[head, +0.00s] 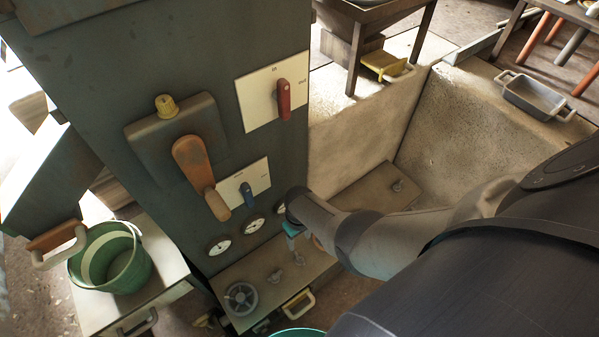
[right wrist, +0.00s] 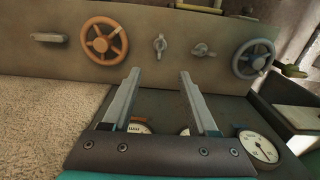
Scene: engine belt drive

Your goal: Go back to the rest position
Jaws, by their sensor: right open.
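My right arm (head: 385,240) reaches in from the right in the head view, with its wrist in front of the lower part of a dark green cabinet (head: 80,60). My right gripper (right wrist: 157,74) shows best in the right wrist view. Its two grey fingers are apart with nothing between them. Beyond them is a grey panel (right wrist: 135,62) with an orange handwheel (right wrist: 104,58), two small valve knobs (right wrist: 160,46) and a dark handwheel (right wrist: 240,67). My left gripper is not in view.
A green bucket (head: 125,275) stands at lower left. A concrete wall (head: 365,140) is behind my arm.

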